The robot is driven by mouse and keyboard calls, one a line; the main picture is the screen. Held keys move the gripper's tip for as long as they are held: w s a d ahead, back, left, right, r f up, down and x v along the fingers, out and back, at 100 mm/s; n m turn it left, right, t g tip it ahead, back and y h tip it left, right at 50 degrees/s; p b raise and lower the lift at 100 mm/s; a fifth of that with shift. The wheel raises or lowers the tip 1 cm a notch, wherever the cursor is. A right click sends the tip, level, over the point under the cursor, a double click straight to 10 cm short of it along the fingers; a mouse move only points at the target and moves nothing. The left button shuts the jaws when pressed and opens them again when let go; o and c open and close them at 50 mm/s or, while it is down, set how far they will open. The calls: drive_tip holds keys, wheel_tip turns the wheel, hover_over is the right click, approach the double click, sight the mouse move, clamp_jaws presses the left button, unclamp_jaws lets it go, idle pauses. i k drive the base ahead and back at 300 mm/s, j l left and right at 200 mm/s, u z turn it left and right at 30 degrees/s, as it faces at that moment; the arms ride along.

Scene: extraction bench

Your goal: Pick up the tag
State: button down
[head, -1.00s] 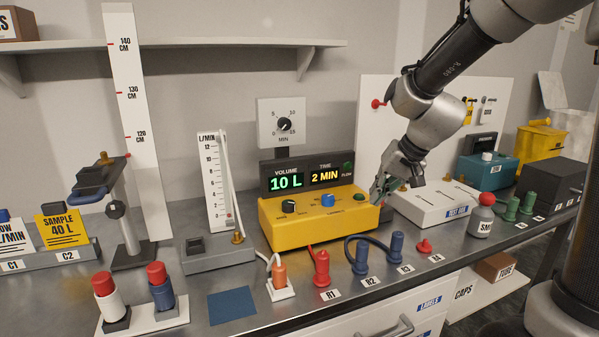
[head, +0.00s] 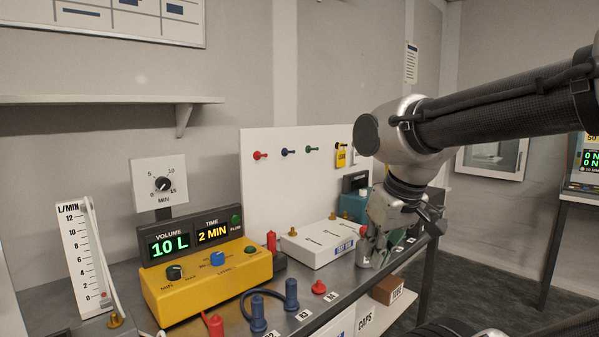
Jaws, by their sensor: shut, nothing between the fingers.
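A small yellow tag (head: 341,156) hangs from a peg on the upright white board, left of my arm's wrist. A second, pale tag (head: 355,156) beside it is mostly hidden by my arm. My gripper (head: 370,262) points down, low over the right part of the bench, below and right of the tags and well apart from them. It is shut, with nothing seen held. It overlaps the red-capped bottle (head: 363,233) in the picture; whether they touch I cannot tell.
The white board (head: 262,190) also carries red, blue and green pegs. A white box (head: 318,246) and the yellow console (head: 205,286) stand below it. Blue plugs (head: 291,294) and a red plug (head: 318,287) line the bench front. A teal box (head: 353,207) is partly hidden.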

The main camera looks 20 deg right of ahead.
sight(341, 155)
drive_tip(key=k+z, duration=0.1)
drive_tip(key=z, duration=0.8)
drive_tip(key=i+l+u, duration=0.1)
drive_tip(key=u, duration=0.25)
drive_tip(key=l+u, duration=0.3)
drive_tip(key=i+l+u, duration=0.1)
drive_tip(key=u, duration=0.25)
drive_tip(key=i+l+u, duration=0.15)
drive_tip(key=l, duration=0.5)
drive_tip(key=i+l+u, duration=0.15)
drive_tip(key=l, duration=0.55)
drive_tip(key=l+u, duration=0.15)
drive_tip(key=l, duration=0.5)
